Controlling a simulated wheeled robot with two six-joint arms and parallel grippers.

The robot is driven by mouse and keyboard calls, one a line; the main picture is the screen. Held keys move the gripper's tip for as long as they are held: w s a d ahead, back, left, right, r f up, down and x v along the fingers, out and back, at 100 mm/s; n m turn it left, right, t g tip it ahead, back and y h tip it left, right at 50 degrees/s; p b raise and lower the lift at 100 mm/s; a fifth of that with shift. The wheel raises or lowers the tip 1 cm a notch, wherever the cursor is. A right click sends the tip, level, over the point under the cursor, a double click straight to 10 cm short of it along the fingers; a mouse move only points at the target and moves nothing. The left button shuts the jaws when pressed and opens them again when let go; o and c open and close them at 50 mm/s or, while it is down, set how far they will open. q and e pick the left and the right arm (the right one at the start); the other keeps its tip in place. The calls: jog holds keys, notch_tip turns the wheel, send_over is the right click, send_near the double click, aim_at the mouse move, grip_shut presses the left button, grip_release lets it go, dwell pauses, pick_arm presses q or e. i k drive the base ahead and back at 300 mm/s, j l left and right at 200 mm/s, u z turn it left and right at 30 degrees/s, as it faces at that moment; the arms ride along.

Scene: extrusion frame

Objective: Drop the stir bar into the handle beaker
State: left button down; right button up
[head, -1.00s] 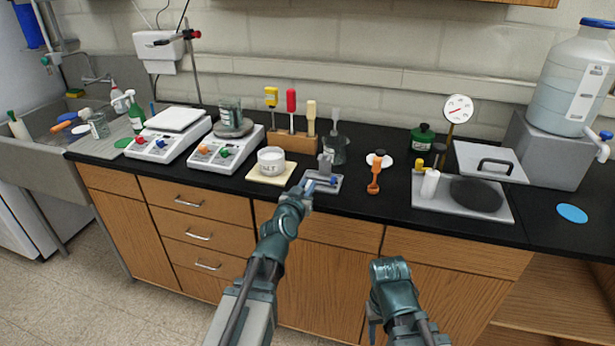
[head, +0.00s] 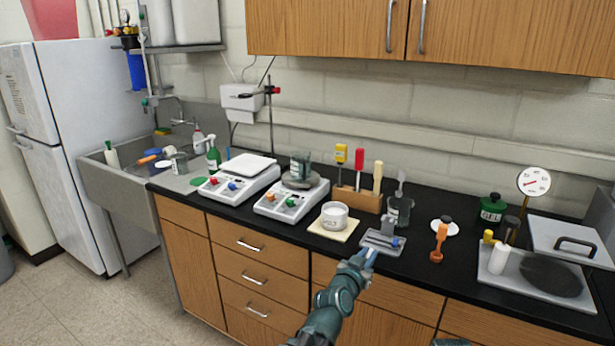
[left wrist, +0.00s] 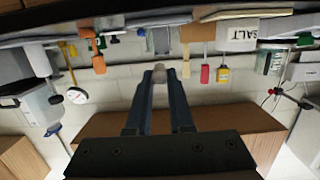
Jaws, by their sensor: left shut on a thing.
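My left gripper (head: 370,254) is at the front edge of a small grey tray (head: 374,244) on the black counter. In the left wrist view its fingers (left wrist: 160,76) are shut with a narrow gap, on a small pale thing that seems to be the stir bar, mostly hidden. Glass beakers stand on the right-hand balance-like unit (head: 300,166), behind the tray with a brush in it (head: 398,212), and at the sink (head: 180,164). I cannot tell from a handle which one is the handle beaker.
A white salt tub (head: 335,216) is left of the tray. A wooden block (head: 358,200) with upright tools is behind. An orange tool (head: 438,243) and a hot plate (head: 500,275) are to the right. A white scale (head: 235,185) stands further left.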

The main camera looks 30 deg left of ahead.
aim_at(301, 176)
jog(key=i+j, duration=0.1)
jog(key=j, duration=1.05)
jog(key=i+j, duration=0.15)
jog(key=j, duration=0.45)
